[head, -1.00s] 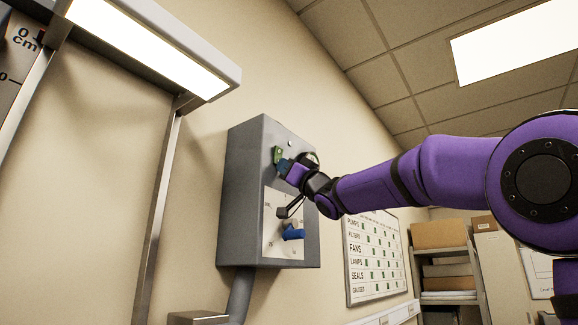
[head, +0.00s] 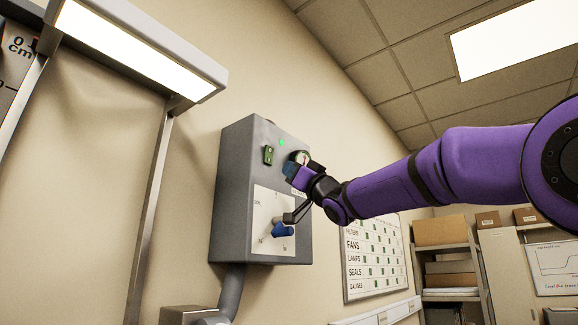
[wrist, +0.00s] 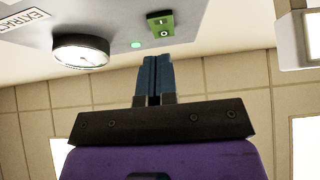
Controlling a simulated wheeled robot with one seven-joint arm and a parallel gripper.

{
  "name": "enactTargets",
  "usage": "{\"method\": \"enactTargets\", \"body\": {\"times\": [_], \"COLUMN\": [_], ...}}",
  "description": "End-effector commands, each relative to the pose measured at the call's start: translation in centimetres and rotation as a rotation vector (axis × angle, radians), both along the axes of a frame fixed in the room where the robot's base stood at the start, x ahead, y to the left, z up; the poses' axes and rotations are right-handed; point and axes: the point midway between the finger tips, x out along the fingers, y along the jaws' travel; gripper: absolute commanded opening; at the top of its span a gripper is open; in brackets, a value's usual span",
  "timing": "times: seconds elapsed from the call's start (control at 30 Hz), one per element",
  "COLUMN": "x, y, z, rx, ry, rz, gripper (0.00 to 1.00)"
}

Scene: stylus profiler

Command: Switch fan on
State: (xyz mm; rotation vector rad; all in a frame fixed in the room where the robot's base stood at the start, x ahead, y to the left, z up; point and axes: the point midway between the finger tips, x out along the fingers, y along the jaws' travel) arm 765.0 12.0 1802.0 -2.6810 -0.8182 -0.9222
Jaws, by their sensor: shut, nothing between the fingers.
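A grey wall control box (head: 232,190) carries a small green rocker switch (head: 268,155), which also shows in the wrist view (wrist: 160,24). A small indicator lamp (head: 281,142) glows green close to the switch; it is lit in the wrist view too (wrist: 136,44). My gripper (head: 289,168) is shut and empty, in front of the box to the right of and below the switch. In the wrist view its blue fingers (wrist: 157,60) are together, and the switch appears beyond their tips. A gap seems to separate them, but the exact distance is unclear.
A round gauge (wrist: 80,52) is partly hidden by my gripper in the head view. Below it is a white dial plate with a blue knob (head: 283,230). A lit lamp fixture (head: 140,50) is at left. A wall chart (head: 370,258) and shelves stand at right.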

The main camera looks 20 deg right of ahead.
Motion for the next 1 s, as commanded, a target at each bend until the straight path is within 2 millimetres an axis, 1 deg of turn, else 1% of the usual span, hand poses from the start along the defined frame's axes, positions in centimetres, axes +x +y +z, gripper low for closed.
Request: {"method": "enactTargets", "body": {"times": [0.3, 0.5, 0.63, 1.0], "x": [-2.6, -3.6, -3.9, -3.9], "y": [-1.7, -2.5, -2.6, -2.6], "z": [-3.7, -5.4, -5.8, -5.8], "rx": [0.001, 0.0, 0.0, 0.0], "ry": [-0.001, -0.001, -0.002, -0.002], "rz": [-0.002, -0.001, -0.001, -0.001], "gripper": [0.0, 0.0, 0.0, 0.0]}}
